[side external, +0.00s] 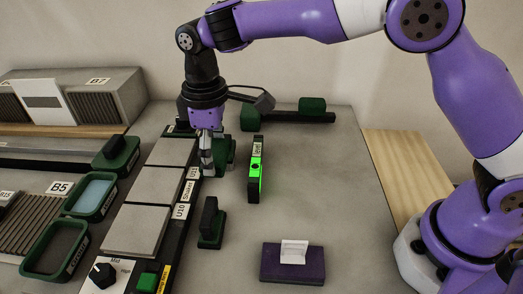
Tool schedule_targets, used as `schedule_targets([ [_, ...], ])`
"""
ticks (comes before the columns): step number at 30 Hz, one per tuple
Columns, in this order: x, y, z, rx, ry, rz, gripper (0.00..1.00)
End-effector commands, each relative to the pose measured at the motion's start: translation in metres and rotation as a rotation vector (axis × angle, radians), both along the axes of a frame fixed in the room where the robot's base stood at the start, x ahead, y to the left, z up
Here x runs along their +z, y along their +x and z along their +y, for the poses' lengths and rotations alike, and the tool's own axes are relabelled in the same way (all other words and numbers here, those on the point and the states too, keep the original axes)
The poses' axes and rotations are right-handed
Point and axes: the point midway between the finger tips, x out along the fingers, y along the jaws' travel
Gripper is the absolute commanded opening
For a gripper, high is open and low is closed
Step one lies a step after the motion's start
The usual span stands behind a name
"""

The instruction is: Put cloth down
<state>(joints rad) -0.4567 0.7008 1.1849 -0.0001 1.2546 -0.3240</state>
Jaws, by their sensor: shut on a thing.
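My gripper (207,170) points down at the right edge of the tile row, beside the label "U11". It is shut on a small grey thing between its fingers, mostly hidden, and I cannot tell if this is the cloth. A green holder (227,152) stands just behind and right of the fingertips; I cannot tell whether they touch it. A flat dark purple pad (292,270) with a white upright tab (293,251) lies on the bench at the front. I cannot tell whether this pad is a cloth.
Grey tiles (158,186) lie in a row left of my gripper. A black block in a green stand (211,228) and a level with a bright green face (255,172) stand nearby. Green trays (92,194) are at the left. The bench right of the level is clear.

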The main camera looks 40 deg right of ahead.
Motion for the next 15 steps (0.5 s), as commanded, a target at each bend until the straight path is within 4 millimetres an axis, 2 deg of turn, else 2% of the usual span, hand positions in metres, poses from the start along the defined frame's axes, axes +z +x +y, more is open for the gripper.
schedule_targets([
  [2, 0.008, -0.007, 0.011, -0.016, 0.0, 0.0, 0.5],
  [5, 0.01, -0.027, 0.038, -0.075, -0.001, 0.001, 0.5],
  [9, 0.005, -0.068, 0.081, -0.2, -0.001, 0.0, 0.5],
  [12, 0.002, -0.096, 0.105, -0.283, 0.0, -0.001, 0.5],
  [15, -0.001, -0.116, 0.119, -0.345, 0.0, -0.003, 0.5],
])
